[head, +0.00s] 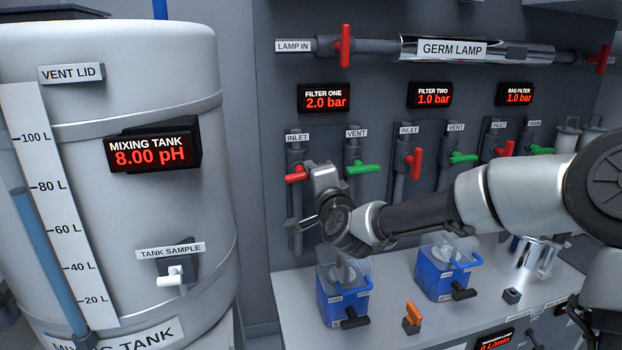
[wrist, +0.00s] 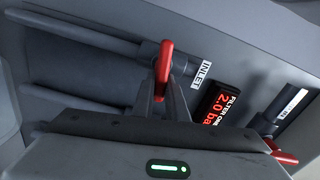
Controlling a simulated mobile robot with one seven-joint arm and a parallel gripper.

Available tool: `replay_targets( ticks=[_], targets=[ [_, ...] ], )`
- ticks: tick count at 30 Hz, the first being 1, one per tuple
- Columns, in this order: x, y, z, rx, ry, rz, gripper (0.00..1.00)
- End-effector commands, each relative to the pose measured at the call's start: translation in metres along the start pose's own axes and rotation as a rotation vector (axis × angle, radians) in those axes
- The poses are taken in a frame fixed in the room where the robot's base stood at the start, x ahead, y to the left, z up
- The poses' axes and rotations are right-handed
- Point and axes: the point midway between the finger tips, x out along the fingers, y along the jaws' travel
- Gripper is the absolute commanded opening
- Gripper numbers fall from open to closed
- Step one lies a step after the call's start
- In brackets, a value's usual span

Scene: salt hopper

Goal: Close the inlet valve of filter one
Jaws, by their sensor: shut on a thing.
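The inlet valve of filter one has a red handle (head: 296,174), set crosswise to its vertical grey pipe (head: 295,152) under an INLET label. My gripper (head: 321,180) is at this valve in the head view, its fingertips partly hidden. In the wrist view the fingers of my gripper (wrist: 163,90) are shut on the red handle (wrist: 164,60), next to the INLET label (wrist: 201,69). The filter one display (head: 324,97) reads 2.0 bar.
The green vent handle (head: 363,169) is close to the right of my gripper. Blue filter housings (head: 343,298) stand on the bench below. The mixing tank (head: 60,60) is at the left. The lamp-in valve's red handle (head: 345,46) is above.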

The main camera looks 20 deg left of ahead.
Motion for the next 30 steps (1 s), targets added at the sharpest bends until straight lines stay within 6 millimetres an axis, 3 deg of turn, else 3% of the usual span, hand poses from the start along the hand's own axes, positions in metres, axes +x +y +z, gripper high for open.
replay_targets(
  ticks=[9,25,26,27,30],
  targets=[
    [0.0,0.0035,0.0002,0.12,0.0,0.001,0.0],
    [0.0,0.0031,0.0004,0.141,0.0,0.001,0.0],
    [0.0,0.0031,0.0004,0.14,0.0,0.001,0.16],
    [0.0,0.0031,0.0004,0.14,0.0,0.001,0.23],
    [0.0,0.0031,0.0004,0.14,0.0,0.001,0.31]
  ],
)
